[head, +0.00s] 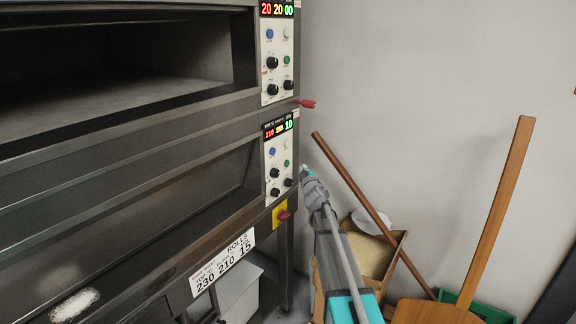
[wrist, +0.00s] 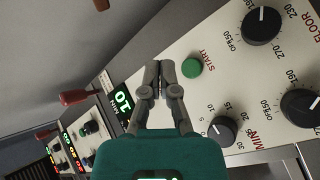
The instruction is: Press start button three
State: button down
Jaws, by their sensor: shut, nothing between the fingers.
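The near control panel in the wrist view has a round green button (wrist: 192,67) marked START. My gripper (wrist: 158,68) is shut and empty, with its fingertips beside that button in the picture; I cannot tell how far they are from the panel. In the head view my gripper (head: 306,172) is at the right edge of the lower oven panel (head: 269,155). A small green button (head: 287,164) shows on that panel, close to the fingertips. The upper panel has its own green button (head: 286,60). No number three shows on any button.
Black knobs (wrist: 262,25) and a timer knob (wrist: 222,131) surround the green button. A red handle (head: 306,103) juts out between the panels, and a red switch on a yellow plate (head: 281,214) is below. A wooden peel (head: 497,215) and cardboard box (head: 372,255) stand right.

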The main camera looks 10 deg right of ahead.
jog(key=shift+w+a, duration=1.4)
jog(key=shift+w, duration=0.2)
jog(key=shift+w+a, duration=0.6)
jog(key=shift+a, duration=0.05)
dwell(1.7)
jog(key=shift+s+d, duration=0.6)
jog(key=shift+s+d, duration=0.1)
dwell(0.6)
jog(key=shift+s+d, duration=1.6)
jog(key=shift+s, duration=0.15)
